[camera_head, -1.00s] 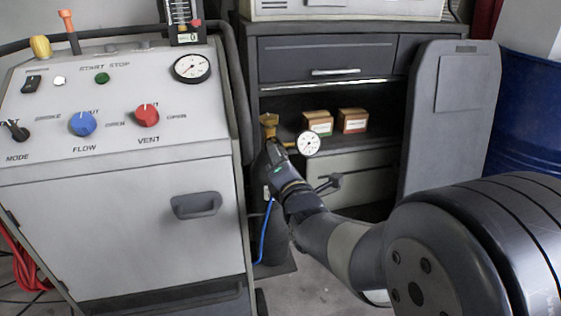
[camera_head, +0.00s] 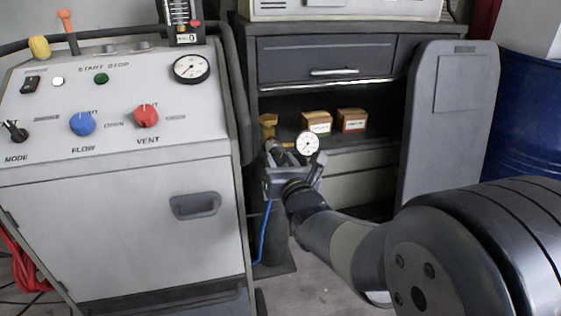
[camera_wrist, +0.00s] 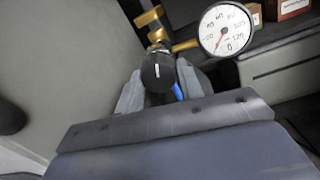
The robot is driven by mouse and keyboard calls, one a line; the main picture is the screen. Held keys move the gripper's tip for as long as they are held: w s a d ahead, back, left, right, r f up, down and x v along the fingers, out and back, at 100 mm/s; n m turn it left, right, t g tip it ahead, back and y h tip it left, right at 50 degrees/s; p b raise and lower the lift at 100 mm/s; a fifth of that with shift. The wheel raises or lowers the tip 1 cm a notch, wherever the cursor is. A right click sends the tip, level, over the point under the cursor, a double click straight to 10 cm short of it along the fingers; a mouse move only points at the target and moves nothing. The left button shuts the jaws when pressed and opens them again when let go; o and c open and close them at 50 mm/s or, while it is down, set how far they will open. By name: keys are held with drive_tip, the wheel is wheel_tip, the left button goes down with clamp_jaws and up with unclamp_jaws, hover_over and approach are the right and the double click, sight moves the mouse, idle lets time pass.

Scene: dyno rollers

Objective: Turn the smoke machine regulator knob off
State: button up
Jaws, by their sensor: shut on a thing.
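The regulator knob (camera_wrist: 158,72) is black with a white line mark, and it sits between the two fingers of my gripper (camera_wrist: 160,90) in the wrist view. The fingers are shut on it from both sides. The line points roughly up and down in that view. Brass fittings (camera_wrist: 152,22) and a round white gauge (camera_wrist: 226,29) join the regulator behind the knob. In the head view my gripper (camera_head: 283,158) is at the regulator's brass valve (camera_head: 268,124), just left of the gauge (camera_head: 308,143); the knob is hidden there by my gripper.
The smoke machine cabinet (camera_head: 130,240) stands close on the left, with blue and red knobs on its sloped panel. A blue hose (camera_head: 265,232) hangs below the regulator. Two small boxes (camera_head: 350,121) sit on the shelf behind. A grey panel (camera_head: 450,130) and blue drum stand right.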

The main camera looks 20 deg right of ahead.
drive_tip(key=shift+n, duration=0.6)
drive_tip(key=o, duration=1)
drive_tip(key=shift+s+d+f+p, duration=0.15)
drive_tip(key=shift+s+p, duration=0.5)
drive_tip(key=shift+s, duration=2.05)
drive_tip(key=shift+s+d+r+p, duration=0.1)
drive_tip(key=shift+s+p, duration=0.5)
drive_tip(key=shift+s, duration=2.1)
